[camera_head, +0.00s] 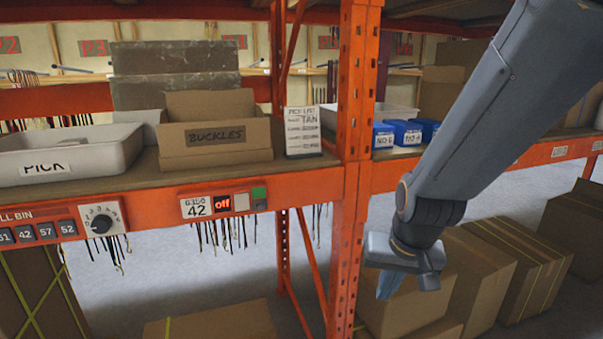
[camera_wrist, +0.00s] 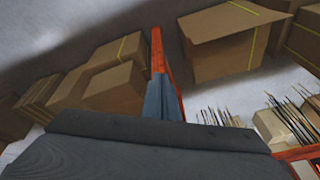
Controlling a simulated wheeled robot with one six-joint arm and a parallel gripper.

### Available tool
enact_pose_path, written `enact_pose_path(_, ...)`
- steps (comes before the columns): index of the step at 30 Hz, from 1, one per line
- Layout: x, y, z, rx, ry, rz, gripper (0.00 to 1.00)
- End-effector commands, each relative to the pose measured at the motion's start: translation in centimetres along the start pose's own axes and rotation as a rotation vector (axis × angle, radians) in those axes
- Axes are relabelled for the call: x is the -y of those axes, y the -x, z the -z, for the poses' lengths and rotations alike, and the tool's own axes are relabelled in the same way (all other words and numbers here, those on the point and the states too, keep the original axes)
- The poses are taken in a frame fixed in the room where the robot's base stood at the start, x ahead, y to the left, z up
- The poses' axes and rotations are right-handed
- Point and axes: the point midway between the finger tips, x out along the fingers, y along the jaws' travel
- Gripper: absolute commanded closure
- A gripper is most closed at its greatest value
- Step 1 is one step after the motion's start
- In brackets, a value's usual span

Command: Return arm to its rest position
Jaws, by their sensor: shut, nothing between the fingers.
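My gripper (camera_head: 386,286) hangs at the end of my grey arm, in front of and below the orange shelf beam, just right of the orange upright post (camera_head: 357,150). It points down and holds nothing. In the wrist view its fingers (camera_wrist: 163,98) are shut together, seen against the orange post (camera_wrist: 158,52). Cardboard boxes lie beyond and below the fingers on the floor level.
On the shelf stand a white PICK tray (camera_head: 110,143), a BUCKLES box (camera_head: 215,146), a pick list card (camera_head: 302,130) and small blue boxes (camera_head: 408,132). Large cartons (camera_head: 520,260) fill the lower right. A dial (camera_head: 101,220) and a label display (camera_head: 224,203) sit on the beam.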

Motion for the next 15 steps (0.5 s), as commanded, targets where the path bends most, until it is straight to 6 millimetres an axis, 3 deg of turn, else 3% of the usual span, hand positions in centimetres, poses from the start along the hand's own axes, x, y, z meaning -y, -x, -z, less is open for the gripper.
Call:
enact_pose_path(3,-3.9,-0.4,-4.4,0.101,0.169,-0.060,1.00)
enact_pose_path(15,-4.2,-9.3,-6.0,0.159,0.164,-0.059,1.00)
